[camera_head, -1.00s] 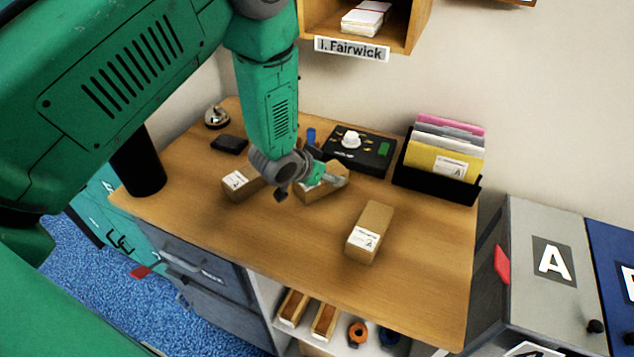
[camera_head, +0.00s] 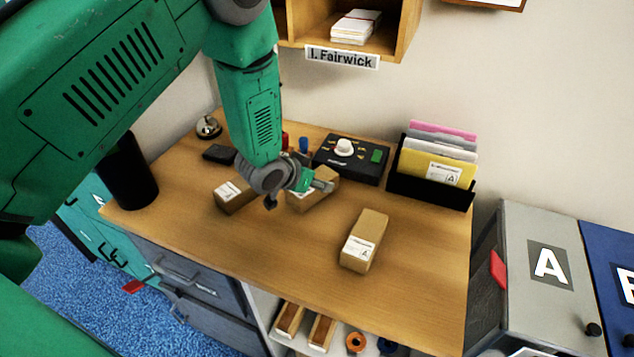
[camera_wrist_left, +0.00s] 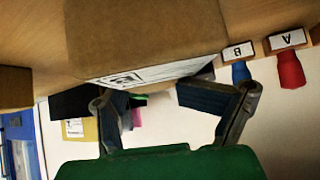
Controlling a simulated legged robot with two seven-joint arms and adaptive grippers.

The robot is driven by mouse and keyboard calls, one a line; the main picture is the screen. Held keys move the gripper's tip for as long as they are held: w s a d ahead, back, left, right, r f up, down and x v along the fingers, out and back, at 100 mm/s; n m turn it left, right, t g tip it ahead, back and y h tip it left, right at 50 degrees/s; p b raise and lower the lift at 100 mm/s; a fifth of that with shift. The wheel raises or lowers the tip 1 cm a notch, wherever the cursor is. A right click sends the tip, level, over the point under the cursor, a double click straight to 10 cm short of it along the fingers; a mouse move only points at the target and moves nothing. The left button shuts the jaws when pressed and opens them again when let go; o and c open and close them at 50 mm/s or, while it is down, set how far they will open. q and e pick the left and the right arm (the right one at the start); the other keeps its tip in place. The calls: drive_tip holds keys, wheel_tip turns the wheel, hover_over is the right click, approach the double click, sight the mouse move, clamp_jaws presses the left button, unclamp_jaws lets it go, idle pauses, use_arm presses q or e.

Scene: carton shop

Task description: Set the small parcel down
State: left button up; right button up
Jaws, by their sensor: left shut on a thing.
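My left gripper (camera_head: 316,186) is shut on a small brown parcel (camera_head: 322,197) with a white label, over the middle of the desk. In the left wrist view this parcel (camera_wrist_left: 145,35) fills the upper middle, in front of the two fingers (camera_wrist_left: 165,105). The gripper hides part of it in the head view, and I cannot tell whether its underside touches the desk. Two more brown parcels stand on the desk: one on the left (camera_head: 236,196), close to my wrist, and one nearer the front right (camera_head: 364,240). My right gripper is not in view.
The wooden desk (camera_head: 420,265) is clear at the front and right. Behind stand a black box with a white knob (camera_head: 345,147), a file holder (camera_head: 435,187), a bell (camera_head: 208,127) and a dark pad (camera_head: 219,153). Red and blue stamps (camera_wrist_left: 289,70) show in the wrist view.

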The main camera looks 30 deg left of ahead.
use_arm(q)
drive_tip(key=shift+s+a+f+g, duration=0.3)
drive_tip(key=shift+s+a+f, duration=0.1)
drive_tip(key=shift+s, duration=0.25)
clamp_jaws()
drive_tip(key=r, duration=0.8)
drive_tip(key=shift+w, duration=0.2)
drive_tip(key=shift+w+d+r, duration=0.1)
drive_tip(key=shift+d+r, duration=0.35)
drive_tip(key=shift+c, duration=0.9)
unclamp_jaws()
drive_tip(key=shift+a, duration=0.2)
drive_tip(key=o, duration=1.8)
drive_tip(key=shift+a+f, duration=0.1)
drive_tip(key=shift+a, duration=0.4)
drive_tip(key=shift+d, duration=0.1)
